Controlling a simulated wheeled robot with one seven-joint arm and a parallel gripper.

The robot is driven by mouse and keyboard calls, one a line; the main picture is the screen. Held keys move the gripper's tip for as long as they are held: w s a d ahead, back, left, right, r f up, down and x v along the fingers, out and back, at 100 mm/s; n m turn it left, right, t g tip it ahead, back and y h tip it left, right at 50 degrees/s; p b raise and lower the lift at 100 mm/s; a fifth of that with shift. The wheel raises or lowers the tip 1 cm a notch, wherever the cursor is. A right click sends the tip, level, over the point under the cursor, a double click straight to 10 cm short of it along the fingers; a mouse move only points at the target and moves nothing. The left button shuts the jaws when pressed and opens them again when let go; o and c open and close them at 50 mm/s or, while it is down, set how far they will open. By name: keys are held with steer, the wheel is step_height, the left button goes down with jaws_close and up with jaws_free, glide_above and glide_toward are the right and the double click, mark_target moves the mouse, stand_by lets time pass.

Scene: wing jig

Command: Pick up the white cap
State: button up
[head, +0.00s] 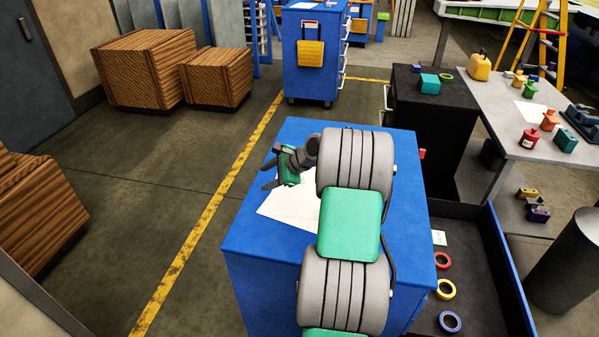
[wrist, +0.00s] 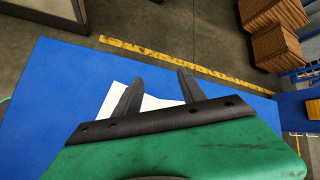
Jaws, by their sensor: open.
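I cannot make out a white cap in either view. My gripper (head: 269,175) is open above the blue cabinet top (head: 247,225) in the head view, its fingers pointing left. In the wrist view the two dark fingers of my gripper (wrist: 160,78) stand apart, with nothing seen between them but a white sheet (wrist: 152,102) and the blue top below. The white sheet also shows in the head view (head: 290,208), lying on the cabinet and partly hidden by my arm. My arm covers much of the right side of the cabinet top.
An open black drawer with tape rolls, including a yellow roll (head: 446,289), lies to the right. A black cabinet (head: 412,110) and a grey table (head: 500,100) with small coloured items stand beyond. Wooden crates (head: 145,65) stand at left. Floor left of the cabinet is clear.

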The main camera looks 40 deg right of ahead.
steer(key=d+m, duration=0.1)
steer(key=d, duration=0.1)
steer(key=s+d+f+m+t, duration=0.1)
steer(key=d+m, duration=0.1)
steer(key=d, duration=0.1)
steer(key=d+f+m, duration=0.1)
steer(key=d, duration=0.2)
steer(key=shift+s+f+m+t+p, duration=0.15)
steer(key=shift+s+m+t+p, duration=0.1)
steer(key=shift+m+t+p, duration=0.1)
steer(key=s+d+m, duration=0.1)
steer(key=d+m, duration=0.1)
steer(key=s+d+f+m+t, duration=0.1)
steer(key=s+d+m, duration=0.1)
steer(key=d, duration=0.1)
steer(key=s+d+f+m+t+p, duration=0.1)
steer(key=d+m, duration=0.1)
steer(key=shift+s+d+f+t, duration=0.15)
steer(key=shift+d+f+t, duration=0.1)
steer(key=shift+d, duration=0.15)
steer(key=shift+f, duration=0.15)
steer(key=p+x, duration=0.2)
steer(key=x, duration=0.5)
steer(key=shift+w, duration=0.35)
jaws_close()
steer(key=shift+h, duration=0.3)
